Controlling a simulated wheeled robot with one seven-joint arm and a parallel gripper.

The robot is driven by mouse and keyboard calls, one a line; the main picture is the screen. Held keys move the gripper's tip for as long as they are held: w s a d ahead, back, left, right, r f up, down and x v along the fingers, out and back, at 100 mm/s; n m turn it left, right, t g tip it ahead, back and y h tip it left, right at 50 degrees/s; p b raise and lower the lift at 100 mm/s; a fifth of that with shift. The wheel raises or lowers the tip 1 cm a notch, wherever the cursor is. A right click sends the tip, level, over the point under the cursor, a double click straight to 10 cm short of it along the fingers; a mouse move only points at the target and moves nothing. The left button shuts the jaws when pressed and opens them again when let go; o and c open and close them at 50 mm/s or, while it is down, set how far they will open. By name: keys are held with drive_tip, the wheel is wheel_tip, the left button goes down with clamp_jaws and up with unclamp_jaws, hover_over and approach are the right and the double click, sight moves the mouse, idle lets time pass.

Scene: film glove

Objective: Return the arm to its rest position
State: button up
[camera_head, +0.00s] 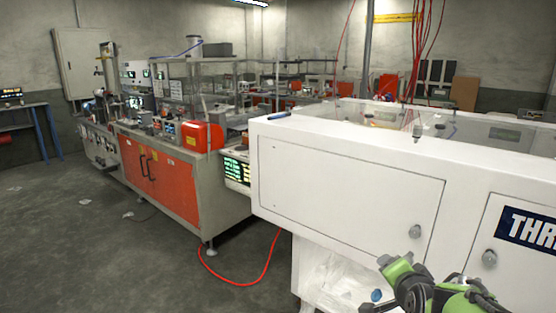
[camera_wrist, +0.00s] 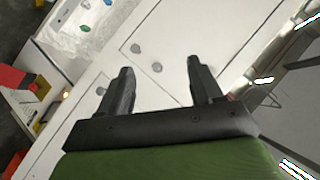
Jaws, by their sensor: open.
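My gripper (camera_wrist: 160,78) shows in the wrist view with its two dark fingers apart and nothing held between them. Behind the fingers is the white front of a machine with round grey knobs. In the head view my green arm (camera_head: 440,295) is at the lower right, in front of the white machine (camera_head: 345,185). I cannot make out the fingertips in the head view.
A clear plastic-lined bin (camera_head: 335,285) sits under the white machine; a blue item (camera_head: 376,295) shows there. A blue pen-like object (camera_head: 279,116) lies on the machine's top edge. An orange-doored machine (camera_head: 160,175) stands left. A red cable (camera_head: 240,284) crosses the otherwise fairly open floor.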

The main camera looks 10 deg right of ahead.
drive_tip(key=s+a+n+g+y, duration=0.25)
drive_tip(key=s+a+n, duration=0.5)
drive_tip(key=s, duration=0.45)
drive_tip(key=s+a+n+g+y, duration=0.1)
drive_tip(key=s+a+n+g, duration=0.2)
drive_tip(key=s+a+n, duration=0.6)
wheel_tip(320, 180, up, 12)
drive_tip(key=s+m+p, duration=0.2)
drive_tip(key=m+p, duration=0.1)
drive_tip(key=p, duration=0.9)
drive_tip(key=shift+s+d+r+p, duration=0.2)
drive_tip(key=shift+d+p, duration=0.1)
drive_tip(key=shift+d, duration=0.05)
